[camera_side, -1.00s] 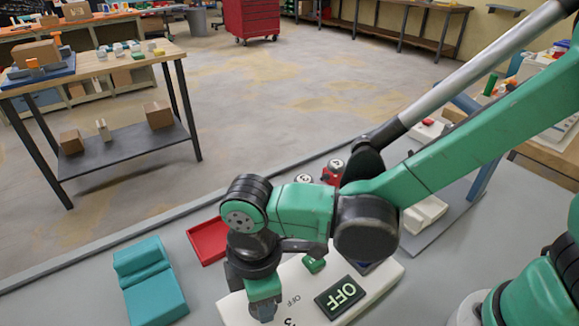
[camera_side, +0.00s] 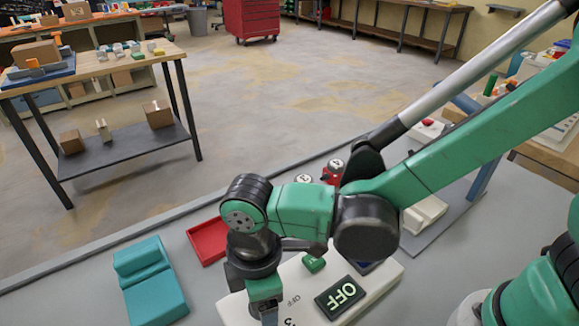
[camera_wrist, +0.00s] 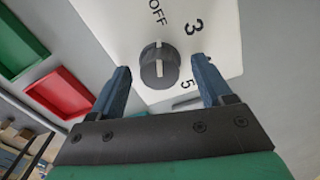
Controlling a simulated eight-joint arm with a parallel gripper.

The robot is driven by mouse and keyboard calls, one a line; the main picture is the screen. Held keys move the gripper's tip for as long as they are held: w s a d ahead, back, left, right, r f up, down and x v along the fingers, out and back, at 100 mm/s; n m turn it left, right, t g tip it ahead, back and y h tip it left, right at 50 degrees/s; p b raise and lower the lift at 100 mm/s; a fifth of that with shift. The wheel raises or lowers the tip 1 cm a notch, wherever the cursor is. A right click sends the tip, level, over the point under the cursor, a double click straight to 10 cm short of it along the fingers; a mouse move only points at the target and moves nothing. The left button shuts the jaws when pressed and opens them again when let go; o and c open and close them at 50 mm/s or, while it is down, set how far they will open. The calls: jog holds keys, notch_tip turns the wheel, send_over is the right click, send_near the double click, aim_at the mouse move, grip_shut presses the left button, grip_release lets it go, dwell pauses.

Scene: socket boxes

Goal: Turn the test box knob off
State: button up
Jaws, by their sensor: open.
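The white test box (camera_side: 378,284) lies on the grey table and shows a lit "OFF" display (camera_side: 340,297). In the wrist view the dark grey knob (camera_wrist: 159,66) stands on the box's white face (camera_wrist: 105,30), with "OFF", "3" and "5" printed around it. The knob's pale line runs roughly up and down in that view. My gripper (camera_wrist: 165,82) is open, its two blue fingers on either side of the knob, with gaps showing. I cannot tell their height against it. In the side view my gripper (camera_side: 266,308) is over the box's left end and hides the knob.
A red tray (camera_side: 207,241) and a teal two-part block (camera_side: 151,281) lie left of the box. A green button (camera_side: 313,263) is on the box behind my wrist. Red parts with white numbered tops (camera_side: 334,168) stand farther back. The table between the teal block and box is clear.

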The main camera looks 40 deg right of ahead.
jog(key=shift+r, duration=2.8)
jog(key=w+d+r+m+t, duration=0.1)
jog(key=d+r+m+t, duration=0.1)
jog(key=d+m, duration=0.5)
jog(key=w+d+r+m+t, duration=0.1)
jog(key=d+m+t, duration=0.4)
jog(key=d, duration=1)
jog(key=r+m, duration=0.1)
jog(key=m, duration=0.2)
jog(key=shift+w+d+r, duration=0.15)
jog(key=shift+w+r, duration=0.05)
jog(key=shift+w, duration=0.05)
